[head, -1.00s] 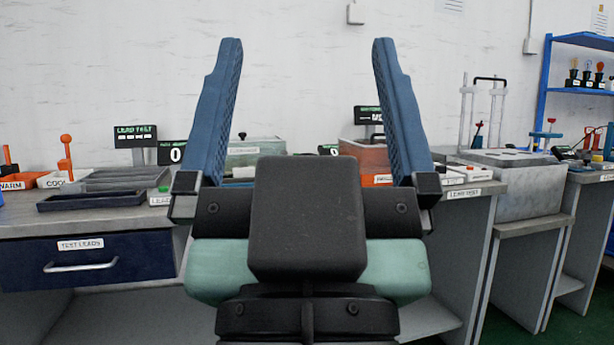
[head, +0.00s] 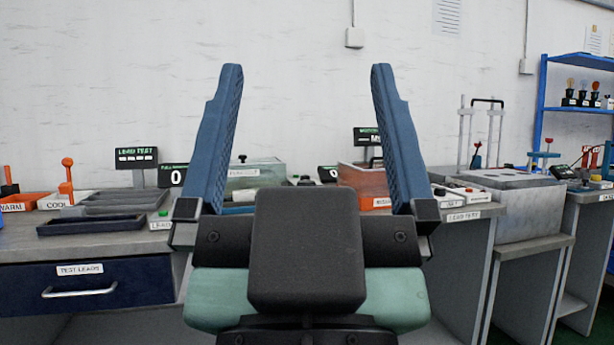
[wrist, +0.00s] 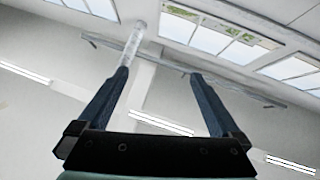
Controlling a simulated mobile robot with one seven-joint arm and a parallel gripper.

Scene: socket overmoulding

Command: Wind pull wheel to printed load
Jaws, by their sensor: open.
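My gripper (head: 306,80) is open and empty, with its two blue fingers raised in front of the bench in the head view. It also shows in the wrist view (wrist: 160,78), where the fingers stand apart against the ceiling. A small dark display with a "0" (head: 173,176) stands on the bench just left of the left finger; its label is partly hidden. I cannot make out a pull wheel for certain; the middle of the bench is partly hidden behind my gripper. A lead test display (head: 136,159) stands left of the "0" display.
A grey worktop has a drawer marked test leads (head: 85,284) on the left. A dark tray (head: 92,224), a clear-sided box (head: 258,174) and an orange-red box (head: 362,180) sit on it. A grey block unit (head: 520,205) and a blue shelf (head: 575,100) stand right. Open air surrounds the fingers.

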